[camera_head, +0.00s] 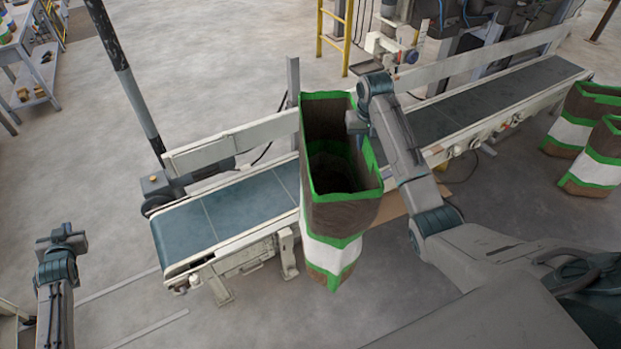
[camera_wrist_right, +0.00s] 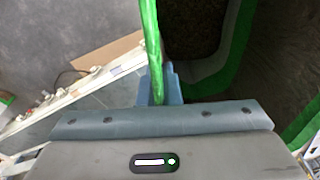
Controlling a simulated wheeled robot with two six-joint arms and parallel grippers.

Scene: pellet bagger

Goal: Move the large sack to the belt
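The large sack (camera_head: 335,215) is an open-topped brown sack with green edges and a white band. In the head view it is upright in front of the middle of the conveyor belt (camera_head: 240,207) and hides part of it. My right gripper (camera_head: 357,122) is at the sack's right rim. In the right wrist view the sack's green rim (camera_wrist_right: 150,45) runs between the fingers of my right gripper (camera_wrist_right: 157,88), which look closed on it. My left gripper (camera_head: 62,238) is at the far left, away from the sack and belt; its finger gap is too small to judge.
More brown, white and green sacks (camera_head: 590,155) stand on the floor at the right. A guard rail (camera_head: 230,143) runs along the belt's far side. A dark post (camera_head: 125,75) and a yellow frame (camera_head: 335,30) stand behind. The belt's left end is clear.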

